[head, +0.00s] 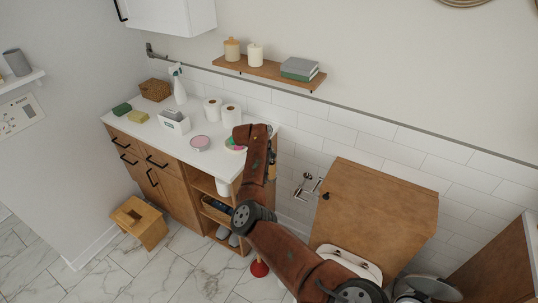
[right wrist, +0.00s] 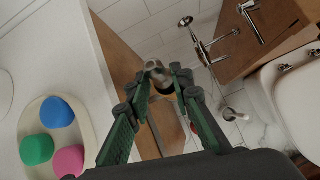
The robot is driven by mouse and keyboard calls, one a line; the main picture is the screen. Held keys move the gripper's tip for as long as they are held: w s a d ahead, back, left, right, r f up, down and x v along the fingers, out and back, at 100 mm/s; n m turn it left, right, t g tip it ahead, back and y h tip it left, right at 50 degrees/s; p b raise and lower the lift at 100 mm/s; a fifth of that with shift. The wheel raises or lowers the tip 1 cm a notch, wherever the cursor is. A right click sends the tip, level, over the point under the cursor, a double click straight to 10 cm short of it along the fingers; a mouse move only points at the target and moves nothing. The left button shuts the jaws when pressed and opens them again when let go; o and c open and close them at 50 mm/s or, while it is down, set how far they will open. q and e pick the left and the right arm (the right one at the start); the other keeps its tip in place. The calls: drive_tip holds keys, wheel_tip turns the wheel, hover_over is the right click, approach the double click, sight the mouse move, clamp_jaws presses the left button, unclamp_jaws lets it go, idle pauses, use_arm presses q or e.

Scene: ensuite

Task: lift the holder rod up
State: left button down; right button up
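The holder rod (head: 308,187) is a chrome bar on a wall mount, left of the wooden toilet cabinet in the head view. In the right wrist view the holder rod (right wrist: 208,45) shows at upper right, beyond and to the right of the fingers. In the head view my right arm mostly hides this gripper beside the counter's right end. My left gripper is in neither view.
The white counter (head: 160,127) lies left of my right gripper. A dish (right wrist: 85,112) with coloured soaps stands near its edge. The wooden cabinet (head: 372,205) and the toilet (right wrist: 292,105) stand to the right. A red-based plunger (head: 259,269) is on the floor.

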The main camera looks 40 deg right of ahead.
drive_tip(key=shift+o, duration=1.4)
drive_tip(key=shift+a+f, duration=0.1)
drive_tip(key=v, duration=1.2)
